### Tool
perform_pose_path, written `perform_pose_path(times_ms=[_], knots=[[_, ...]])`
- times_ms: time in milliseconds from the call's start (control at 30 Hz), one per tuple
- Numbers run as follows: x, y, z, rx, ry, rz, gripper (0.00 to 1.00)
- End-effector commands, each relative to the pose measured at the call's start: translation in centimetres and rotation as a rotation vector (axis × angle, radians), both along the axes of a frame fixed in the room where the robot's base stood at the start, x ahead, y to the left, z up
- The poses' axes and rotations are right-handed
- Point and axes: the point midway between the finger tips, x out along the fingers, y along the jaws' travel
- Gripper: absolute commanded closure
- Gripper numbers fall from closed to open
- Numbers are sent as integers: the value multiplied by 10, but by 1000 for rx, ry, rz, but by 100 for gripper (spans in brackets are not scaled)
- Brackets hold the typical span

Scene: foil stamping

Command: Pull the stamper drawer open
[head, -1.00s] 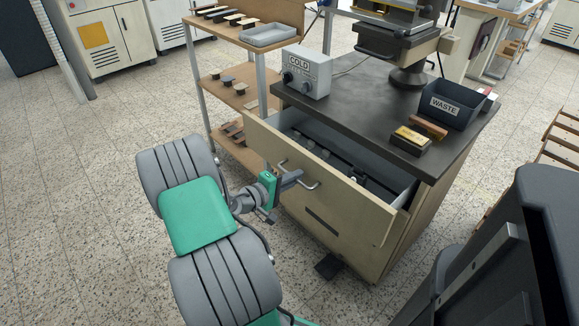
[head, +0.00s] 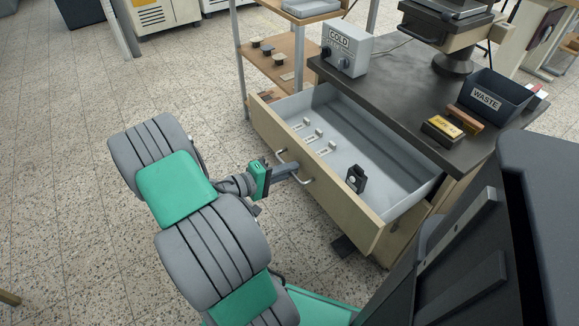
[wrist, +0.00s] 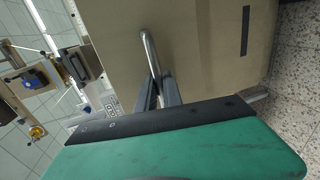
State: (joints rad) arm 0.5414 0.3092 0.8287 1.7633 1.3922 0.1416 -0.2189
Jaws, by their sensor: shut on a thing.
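The stamper drawer (head: 312,177) stands pulled out from the bench in the head view, its grey inside in sight. A metal bar handle (head: 294,166) is on its wooden front. My gripper (head: 288,171) is shut on this handle, with my arm coming from the left. In the wrist view the two dark fingers (wrist: 160,92) close around the lower part of the handle (wrist: 148,52). The drawer front (wrist: 205,45) fills the upper middle there. Inside the drawer lie several small pale pieces (head: 315,138) and an upright black piece (head: 356,179).
The dark bench top (head: 405,90) carries a box marked COLD (head: 346,49), a WASTE bin (head: 492,98), a gold-topped block (head: 442,129) and the press (head: 447,25). A wooden shelf (head: 290,52) stands behind left.

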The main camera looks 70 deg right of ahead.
Motion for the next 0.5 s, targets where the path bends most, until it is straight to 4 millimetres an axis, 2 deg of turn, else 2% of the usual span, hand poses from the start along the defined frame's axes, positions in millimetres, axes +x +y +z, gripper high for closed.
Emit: perform_pose_path(times_ms=[233,267,500], knots=[[1,0,1,-1,-1,2,100],[1,0,0,-1,-1,2,88],[1,0,0,0,0,2,69]])
